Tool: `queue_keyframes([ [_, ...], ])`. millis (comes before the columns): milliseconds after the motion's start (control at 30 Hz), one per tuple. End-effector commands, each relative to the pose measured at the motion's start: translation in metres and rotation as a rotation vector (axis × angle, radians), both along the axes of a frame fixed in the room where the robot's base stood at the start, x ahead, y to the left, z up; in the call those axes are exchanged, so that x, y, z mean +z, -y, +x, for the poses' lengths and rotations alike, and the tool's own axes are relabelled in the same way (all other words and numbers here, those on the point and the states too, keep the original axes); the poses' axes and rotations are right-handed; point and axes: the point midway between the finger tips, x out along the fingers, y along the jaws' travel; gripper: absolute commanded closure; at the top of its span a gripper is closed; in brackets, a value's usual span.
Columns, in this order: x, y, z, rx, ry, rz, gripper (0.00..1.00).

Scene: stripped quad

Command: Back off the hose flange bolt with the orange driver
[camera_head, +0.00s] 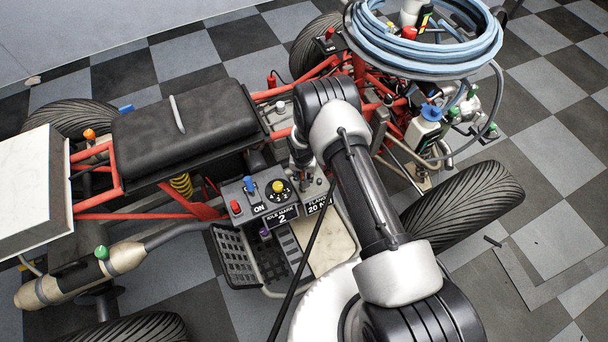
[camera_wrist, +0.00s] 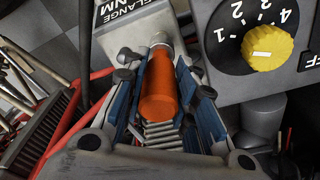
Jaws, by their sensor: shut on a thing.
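The orange driver (camera_wrist: 158,90) is between the blue-sided fingers of my gripper (camera_wrist: 161,68) in the wrist view. The fingers are shut on its handle. Its far end points at the grey block beside the flange label (camera_wrist: 110,12). The flange bolt cannot be made out, and I cannot tell whether the driver touches it. In the head view the flange label (camera_head: 318,204) is on the quad, just right of the control panel, and my arm hides most of the gripper and driver.
The control panel (camera_head: 262,207) has a yellow dial, also close at right in the wrist view (camera_wrist: 268,47). A black seat (camera_head: 180,125) and red frame tubes lie left. A coiled blue hose (camera_head: 425,55) is at upper right.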

Motion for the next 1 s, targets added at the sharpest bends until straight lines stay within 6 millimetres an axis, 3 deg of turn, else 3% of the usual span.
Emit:
queue_keyframes([
  [367, -0.002, 0.000, 0.001, 0.000, 0.001, 0.000, 1.00],
  [1000, -0.024, 0.000, 0.000, 0.000, 0.000, 0.000, 1.00],
])
